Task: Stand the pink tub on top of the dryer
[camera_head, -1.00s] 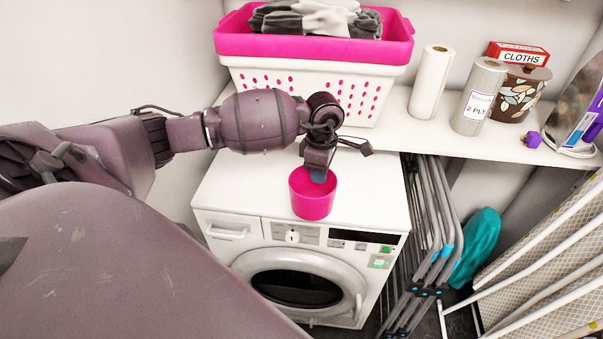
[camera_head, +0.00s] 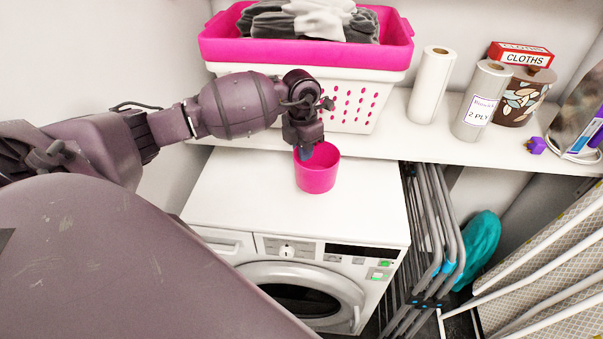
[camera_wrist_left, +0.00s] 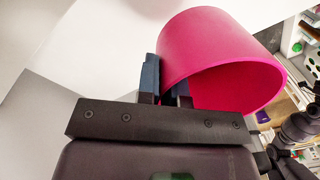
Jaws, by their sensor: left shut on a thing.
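The pink tub (camera_head: 317,174) is upright in the head view, over the rear half of the dryer's white top (camera_head: 260,205). My left gripper (camera_head: 304,152) is shut on the tub's left rim. In the left wrist view, the fingers (camera_wrist_left: 165,85) pinch the wall of the tub (camera_wrist_left: 215,55), one finger on each side. I cannot tell whether the tub's base touches the dryer top or hangs just above it. The dryer's front with its round door (camera_head: 305,293) faces me. My right gripper is not in view.
A white shelf (camera_head: 395,147) runs behind the dryer. It carries a pink and white laundry basket (camera_head: 290,75), paper rolls (camera_head: 430,85) and a patterned pot (camera_head: 522,98). A folded grey drying rack (camera_head: 430,225) stands right of the dryer. The dryer top around the tub is clear.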

